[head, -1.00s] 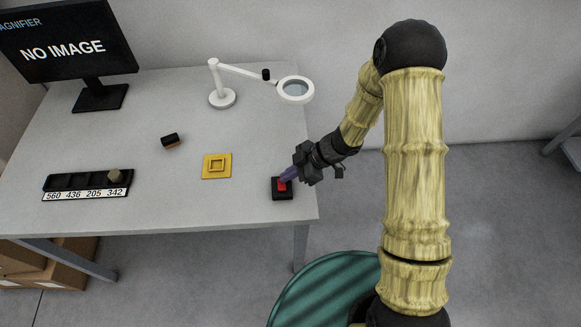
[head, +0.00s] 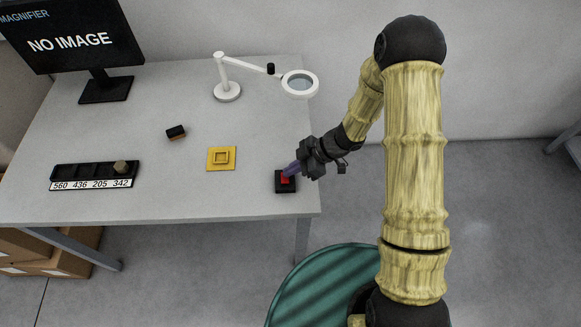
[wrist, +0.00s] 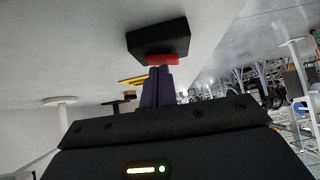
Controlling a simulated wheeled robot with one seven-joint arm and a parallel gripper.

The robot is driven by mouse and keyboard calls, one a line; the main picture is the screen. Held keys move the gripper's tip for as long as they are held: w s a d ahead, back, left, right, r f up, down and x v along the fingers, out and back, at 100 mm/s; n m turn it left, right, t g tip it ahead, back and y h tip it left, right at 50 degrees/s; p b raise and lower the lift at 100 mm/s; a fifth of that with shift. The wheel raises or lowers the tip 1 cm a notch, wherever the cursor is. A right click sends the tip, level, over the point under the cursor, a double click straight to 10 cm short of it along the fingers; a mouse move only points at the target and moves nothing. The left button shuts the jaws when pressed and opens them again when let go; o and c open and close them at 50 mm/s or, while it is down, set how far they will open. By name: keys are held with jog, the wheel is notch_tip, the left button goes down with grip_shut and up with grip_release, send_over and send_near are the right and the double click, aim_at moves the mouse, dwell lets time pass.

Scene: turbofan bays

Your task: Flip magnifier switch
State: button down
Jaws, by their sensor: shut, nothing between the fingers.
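The switch is a black box (head: 285,188) with a red rocker (head: 285,180), near the right front corner of the table. In the wrist view the black box (wrist: 160,42) and red part (wrist: 163,60) lie just beyond my fingertips. My gripper (head: 291,171) has its purple fingers shut with nothing between them; the tips are at the red rocker and hide part of it. I cannot tell whether they touch it. The white magnifier lamp (head: 299,84) stands at the back of the table. The monitor (head: 70,38) reads "MAGNIFIER" and "NO IMAGE".
A yellow square fixture (head: 221,158) lies left of the switch. A small black and brown block (head: 176,132) lies farther left. A black numbered tray (head: 95,172) holds one tan piece. The grey table (head: 190,195) is bare around the switch. Cardboard boxes (head: 60,255) stand underneath.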

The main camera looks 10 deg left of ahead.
jog(key=shift+s+d+r, duration=0.15)
jog(key=shift+s, duration=0.4)
jog(key=shift+r, duration=0.1)
jog(key=r+p, duration=0.2)
jog(key=p, duration=0.1)
jog(key=r+p, duration=0.2)
jog(key=shift+w, duration=0.35)
jog(key=w+v, duration=0.1)
jog(key=v, duration=0.8)
jog(key=shift+w+d+r, duration=0.2)
jog(key=shift+w, duration=0.05)
jog(key=shift+a, duration=0.1)
